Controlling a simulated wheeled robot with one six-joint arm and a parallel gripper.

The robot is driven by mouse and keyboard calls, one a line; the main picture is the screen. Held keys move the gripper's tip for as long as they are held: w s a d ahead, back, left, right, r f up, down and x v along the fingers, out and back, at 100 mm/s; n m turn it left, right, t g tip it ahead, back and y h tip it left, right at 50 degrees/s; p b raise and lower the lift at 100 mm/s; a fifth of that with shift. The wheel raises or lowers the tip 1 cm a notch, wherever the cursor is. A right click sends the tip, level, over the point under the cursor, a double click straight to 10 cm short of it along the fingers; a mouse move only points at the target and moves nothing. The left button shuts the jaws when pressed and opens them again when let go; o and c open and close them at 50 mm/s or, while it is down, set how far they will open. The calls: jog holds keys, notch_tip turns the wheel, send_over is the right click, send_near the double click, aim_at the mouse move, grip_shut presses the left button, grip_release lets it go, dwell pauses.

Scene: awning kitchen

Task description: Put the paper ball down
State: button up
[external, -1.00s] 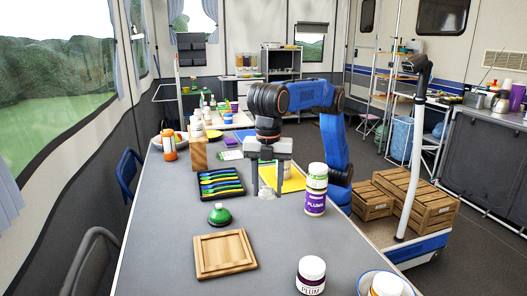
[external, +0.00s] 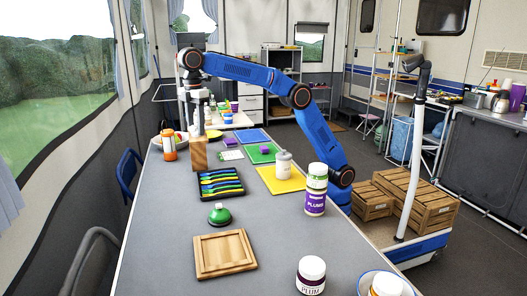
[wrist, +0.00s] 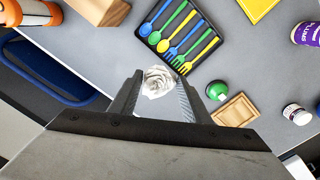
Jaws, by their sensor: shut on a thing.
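The paper ball (wrist: 157,82) is white and crumpled. In the wrist view it sits between the two fingers of my gripper (wrist: 158,88), which is shut on it. In the external view my gripper (external: 197,118) points down at the table's left side, close to the wooden block (external: 199,153). I cannot make out the ball there.
A black tray of colored cutlery (external: 221,183), a green-topped object (external: 219,214) and a wooden board (external: 224,253) lie on the table (external: 165,235). An orange bottle (external: 168,145) stands left of the block.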

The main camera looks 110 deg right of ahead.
jog(key=d+r+m, duration=0.1)
jog(key=d, duration=0.6)
jog(key=d+r+m, duration=0.1)
jog(key=d+r, duration=0.1)
jog(key=d, duration=0.6)
jog(key=d+r+m, duration=0.1)
jog(key=d, duration=0.6)
jog(key=shift+s+d+r, duration=0.2)
jog(key=shift+s+r, duration=0.05)
jog(key=shift+r, duration=0.1)
jog(key=s+d+m, duration=0.3)
jog(key=s+d, duration=0.1)
jog(key=d, duration=1)
send_over(213, 147)
notch_tip(213, 147, down, 18)
jog(key=r, duration=0.1)
jog(key=shift+m, duration=0.4)
notch_tip(213, 147, down, 6)
jog(key=shift+s+d+f, duration=0.1)
jog(key=shift+f, duration=2.5)
jog(key=o, duration=1)
jog(key=shift+f, duration=0.15)
